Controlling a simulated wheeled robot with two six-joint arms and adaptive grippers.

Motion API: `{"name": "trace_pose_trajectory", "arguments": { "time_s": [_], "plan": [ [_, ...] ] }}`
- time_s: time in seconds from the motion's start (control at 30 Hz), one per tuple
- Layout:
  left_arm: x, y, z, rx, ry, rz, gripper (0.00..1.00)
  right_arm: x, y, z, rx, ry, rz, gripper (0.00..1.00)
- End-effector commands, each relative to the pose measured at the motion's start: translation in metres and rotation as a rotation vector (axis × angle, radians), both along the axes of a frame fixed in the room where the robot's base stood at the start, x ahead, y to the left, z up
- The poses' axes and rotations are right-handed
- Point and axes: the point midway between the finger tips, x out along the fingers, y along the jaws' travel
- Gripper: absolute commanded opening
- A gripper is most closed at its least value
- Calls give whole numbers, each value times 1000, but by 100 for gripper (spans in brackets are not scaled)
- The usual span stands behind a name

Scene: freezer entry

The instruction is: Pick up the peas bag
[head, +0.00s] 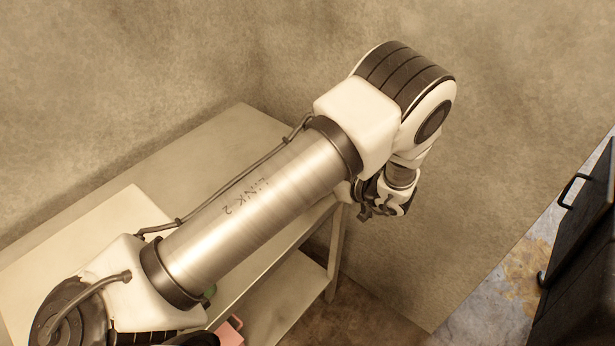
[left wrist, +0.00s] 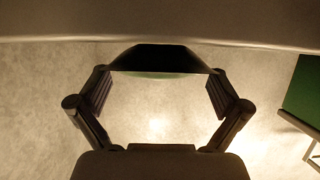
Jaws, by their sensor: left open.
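I cannot make out the peas bag for certain in either view. In the head view a small green patch (head: 210,291) shows past the lower edge of my left arm, mostly hidden by it; I cannot tell what it is. My left gripper (head: 376,208) hangs beyond the far right end of the table, partly hidden by its own arm. In the left wrist view my left gripper (left wrist: 160,88) is open, with nothing seen held between its fingers. A dark shape (left wrist: 160,56) with a pale green lower edge shows by the fingertips; its identity is unclear. My right gripper is not in view.
A pale table (head: 225,130) with a lower shelf (head: 290,295) stands against the wall, partly covered by my arm. A pinkish-red object (head: 230,331) shows at the bottom. A dark cabinet (head: 585,250) with a handle stands at right. A green panel (left wrist: 303,90) is at the right in the left wrist view.

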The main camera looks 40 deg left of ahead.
Motion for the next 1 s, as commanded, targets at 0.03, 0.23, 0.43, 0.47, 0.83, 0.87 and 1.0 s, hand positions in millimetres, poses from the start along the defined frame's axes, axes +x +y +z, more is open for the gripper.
{"name": "trace_pose_trajectory", "arguments": {
  "time_s": [0.03, 0.23, 0.43, 0.47, 0.83, 0.87, 1.0],
  "plan": [
    [0, 9, -1, -2, 2, 5, 100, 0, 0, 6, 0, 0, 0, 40],
    [2, 23, -9, 0, 0, 0, 100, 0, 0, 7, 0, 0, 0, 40],
    [2, 22, -9, 0, -1, 0, 72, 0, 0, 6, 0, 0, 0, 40],
    [2, 22, -9, 0, -1, 0, 61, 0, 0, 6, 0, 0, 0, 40],
    [2, 22, -9, -1, 0, 0, 41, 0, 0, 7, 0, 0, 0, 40],
    [2, 23, -8, -1, 0, 0, 41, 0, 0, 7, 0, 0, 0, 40],
    [3, 27, -1, 0, 0, -1, 41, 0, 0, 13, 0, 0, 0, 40]
  ]
}}
